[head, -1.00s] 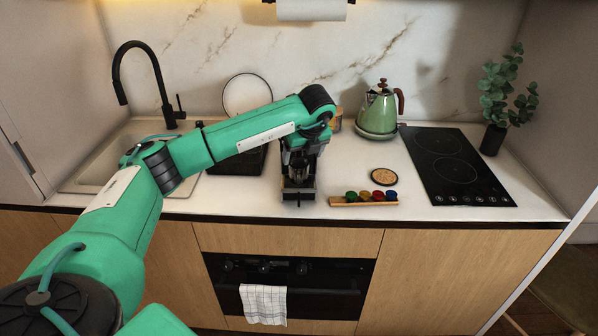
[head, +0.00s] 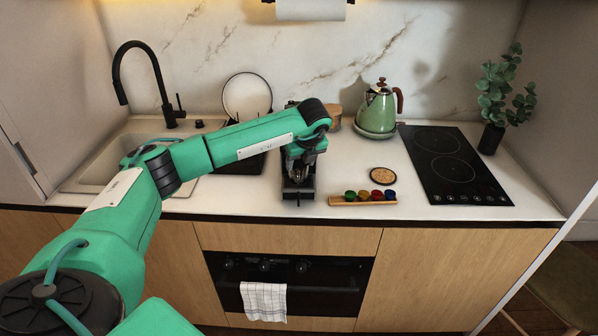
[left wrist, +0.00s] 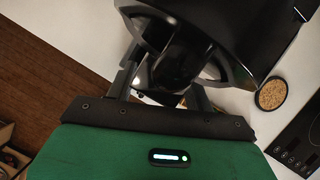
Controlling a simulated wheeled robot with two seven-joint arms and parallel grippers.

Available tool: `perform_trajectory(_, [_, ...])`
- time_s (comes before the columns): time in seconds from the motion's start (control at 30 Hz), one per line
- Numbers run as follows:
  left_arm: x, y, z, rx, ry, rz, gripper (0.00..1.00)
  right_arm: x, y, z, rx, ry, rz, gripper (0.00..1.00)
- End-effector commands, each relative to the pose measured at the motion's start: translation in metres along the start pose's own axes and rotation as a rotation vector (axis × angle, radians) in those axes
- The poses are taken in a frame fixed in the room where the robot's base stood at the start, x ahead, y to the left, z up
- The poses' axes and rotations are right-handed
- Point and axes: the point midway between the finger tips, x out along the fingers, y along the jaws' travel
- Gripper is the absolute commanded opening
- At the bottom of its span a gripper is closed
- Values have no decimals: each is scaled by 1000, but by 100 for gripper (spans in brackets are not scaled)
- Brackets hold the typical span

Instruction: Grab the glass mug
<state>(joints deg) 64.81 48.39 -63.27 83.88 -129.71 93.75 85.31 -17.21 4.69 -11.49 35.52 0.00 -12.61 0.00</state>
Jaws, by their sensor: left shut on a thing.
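The glass mug (head: 298,175) shows only as a small clear shape at the front of the black coffee machine (head: 297,193), low over its base. My left gripper (head: 300,165) reaches down to it and is shut on it. The forearm and wrist hide most of the machine and part of the mug. My right gripper is out of view.
A wooden spice rack with coloured jars (head: 363,199) and a round coaster (head: 383,176) lie right of the machine. A green kettle (head: 378,112) and black hob (head: 452,165) stand farther right. The sink (head: 95,165) is left. The front counter edge is close.

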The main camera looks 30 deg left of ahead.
Motion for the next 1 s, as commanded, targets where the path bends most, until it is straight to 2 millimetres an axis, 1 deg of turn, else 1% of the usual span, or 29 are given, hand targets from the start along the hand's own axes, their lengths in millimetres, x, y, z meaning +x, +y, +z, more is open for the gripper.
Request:
perform_trajectory(0.27, [-3, 0, 2, -1, -1, -1, 7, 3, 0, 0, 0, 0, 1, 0])
perform_trajectory(0.5, [-13, 0, 6, 0, -1, -1, 7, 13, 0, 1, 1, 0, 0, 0])
perform_trajectory(0.77, [-24, 0, -23, 3, 0, -2, 7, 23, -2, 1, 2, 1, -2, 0])
perform_trajectory(1.0, [-36, -1, -55, 3, 0, -2, 7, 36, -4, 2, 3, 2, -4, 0])
